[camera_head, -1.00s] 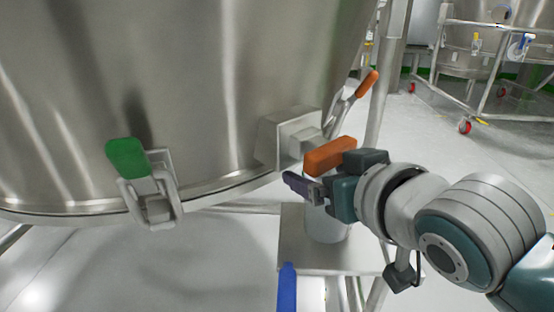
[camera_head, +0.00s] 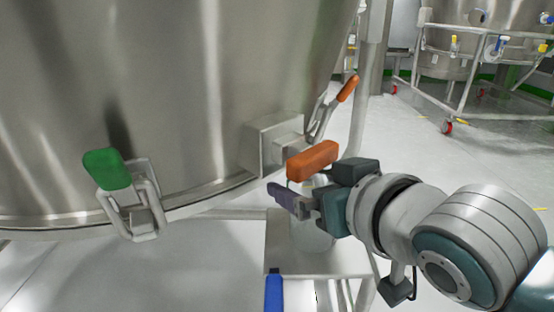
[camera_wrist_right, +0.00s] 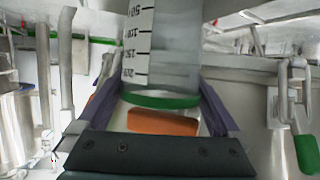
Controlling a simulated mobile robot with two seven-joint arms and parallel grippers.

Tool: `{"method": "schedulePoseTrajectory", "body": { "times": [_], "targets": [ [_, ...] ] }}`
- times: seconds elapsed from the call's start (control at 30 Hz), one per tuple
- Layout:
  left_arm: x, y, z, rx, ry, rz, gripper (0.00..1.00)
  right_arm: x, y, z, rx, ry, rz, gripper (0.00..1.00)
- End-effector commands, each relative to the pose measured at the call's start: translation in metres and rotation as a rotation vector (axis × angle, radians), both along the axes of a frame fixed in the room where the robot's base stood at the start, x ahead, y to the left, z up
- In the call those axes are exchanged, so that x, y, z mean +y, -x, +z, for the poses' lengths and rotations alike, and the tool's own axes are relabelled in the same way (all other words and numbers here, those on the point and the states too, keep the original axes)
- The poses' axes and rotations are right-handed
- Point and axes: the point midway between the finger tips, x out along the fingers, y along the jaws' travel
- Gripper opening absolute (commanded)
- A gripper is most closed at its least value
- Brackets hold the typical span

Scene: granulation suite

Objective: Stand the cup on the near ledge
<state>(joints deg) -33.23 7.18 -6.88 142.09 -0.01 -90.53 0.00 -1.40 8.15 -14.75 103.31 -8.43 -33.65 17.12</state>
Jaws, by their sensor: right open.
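The cup (camera_head: 312,236) is a clear grey cylinder, partly hidden under my right gripper in the head view. In the right wrist view the cup (camera_wrist_right: 162,45) shows dark volume marks and a green rim band. In the head view it appears over a flat metal ledge (camera_head: 285,258); I cannot tell whether its base touches it. My right gripper (camera_head: 290,192) is open, its purple fingers on either side of the cup's line in the wrist view (camera_wrist_right: 163,105). Whether they touch the cup is unclear. My left gripper is out of view.
A large steel vessel (camera_head: 180,80) fills the left. Its clamp has an orange handle (camera_head: 313,160) right beside my right gripper. A green-handled clamp (camera_head: 106,169) is at left. A blue handle (camera_head: 273,292) stands in front of the ledge. Floor at right is open.

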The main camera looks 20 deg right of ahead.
Motion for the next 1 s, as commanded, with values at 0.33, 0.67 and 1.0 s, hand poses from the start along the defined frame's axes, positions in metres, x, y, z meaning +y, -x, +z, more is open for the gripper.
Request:
{"method": "schedulePoseTrajectory", "body": {
  "times": [0.33,0.67,1.0],
  "targets": [
    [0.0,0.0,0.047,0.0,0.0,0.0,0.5,-0.008,0.068,0.033,0.004,0.001,-0.001,1.0],
    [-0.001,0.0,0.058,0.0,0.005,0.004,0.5,-0.014,0.1,0.04,0.027,0.007,-0.009,1.0],
    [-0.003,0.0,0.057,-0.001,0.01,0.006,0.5,-0.038,0.196,-0.001,0.592,0.114,-0.035,1.0]
  ]
}}
